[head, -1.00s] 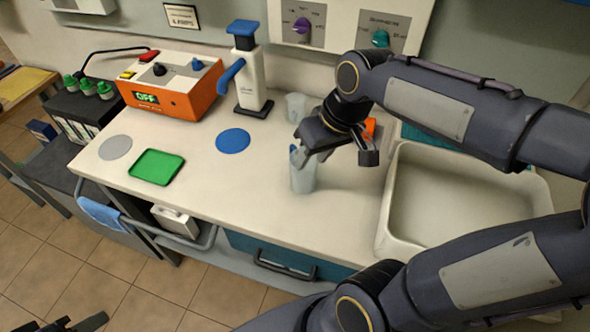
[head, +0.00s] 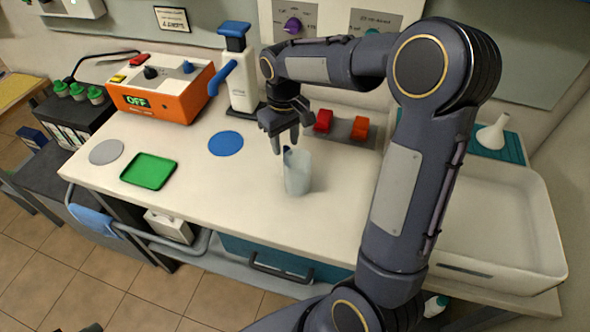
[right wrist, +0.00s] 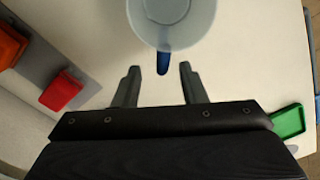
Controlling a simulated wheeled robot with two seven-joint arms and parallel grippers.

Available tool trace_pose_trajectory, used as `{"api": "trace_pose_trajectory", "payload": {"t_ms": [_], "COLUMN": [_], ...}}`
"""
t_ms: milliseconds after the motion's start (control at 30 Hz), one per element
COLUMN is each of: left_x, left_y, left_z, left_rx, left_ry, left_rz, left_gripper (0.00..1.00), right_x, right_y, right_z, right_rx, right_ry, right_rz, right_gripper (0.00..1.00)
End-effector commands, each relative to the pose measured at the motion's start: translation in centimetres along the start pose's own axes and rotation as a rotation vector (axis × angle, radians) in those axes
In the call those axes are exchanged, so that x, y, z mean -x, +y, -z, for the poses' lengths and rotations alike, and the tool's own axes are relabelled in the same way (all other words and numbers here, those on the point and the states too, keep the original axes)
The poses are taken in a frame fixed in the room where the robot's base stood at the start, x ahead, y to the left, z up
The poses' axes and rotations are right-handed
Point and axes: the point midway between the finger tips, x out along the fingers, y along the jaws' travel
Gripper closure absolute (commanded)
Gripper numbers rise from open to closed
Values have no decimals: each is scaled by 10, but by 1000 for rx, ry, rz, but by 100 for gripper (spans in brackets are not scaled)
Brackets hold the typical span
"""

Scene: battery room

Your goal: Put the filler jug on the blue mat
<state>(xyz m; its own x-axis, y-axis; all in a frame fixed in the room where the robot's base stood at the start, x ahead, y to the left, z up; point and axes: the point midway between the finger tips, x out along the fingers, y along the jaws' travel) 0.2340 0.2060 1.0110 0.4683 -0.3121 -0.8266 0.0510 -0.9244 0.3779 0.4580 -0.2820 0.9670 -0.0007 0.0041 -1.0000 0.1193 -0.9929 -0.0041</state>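The filler jug (head: 298,175) is a translucent grey-white vessel with a blue handle, upright on the white counter. In the right wrist view the jug (right wrist: 172,22) shows at the top, its blue handle pointing between my fingers. My right gripper (head: 284,143) is open just behind the jug, fingers pointing down. In the right wrist view the gripper's fingertips (right wrist: 160,72) stand apart on either side of the handle, not visibly touching it. The round blue mat (head: 226,143) lies bare on the counter, left of the jug. Only a dark sliver, perhaps my left gripper, shows at the bottom left edge.
A green tray (head: 149,171) and a grey disc (head: 106,152) lie further left. An orange charger (head: 163,92) and a white pump bottle (head: 240,85) stand behind the mat. A switch panel (head: 341,129) is behind the jug, a white basin (head: 505,225) to the right. Counter between jug and mat is clear.

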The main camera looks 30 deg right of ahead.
Motion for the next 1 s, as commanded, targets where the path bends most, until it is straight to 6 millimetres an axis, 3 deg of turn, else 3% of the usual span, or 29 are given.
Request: {"api": "trace_pose_trajectory", "payload": {"t_ms": [233,567,833,1000], "left_x": [3,3,3,3], "left_y": [1,1,1,1], "left_z": [2,2,2,2], "left_rx": [0,0,0,0], "left_ry": [0,0,0,0], "left_rz": [0,0,0,0], "left_gripper": [64,64,64,64], "right_x": [-36,-43,-43,-43], "right_y": [-3,-3,-3,-3], "right_z": [-3,-2,-2,-2], "right_rx": [-2,-2,-1,-1], "right_ry": [-4,0,0,0], "right_rz": [1,0,0,1], "right_gripper": [62,62,97,100]}}
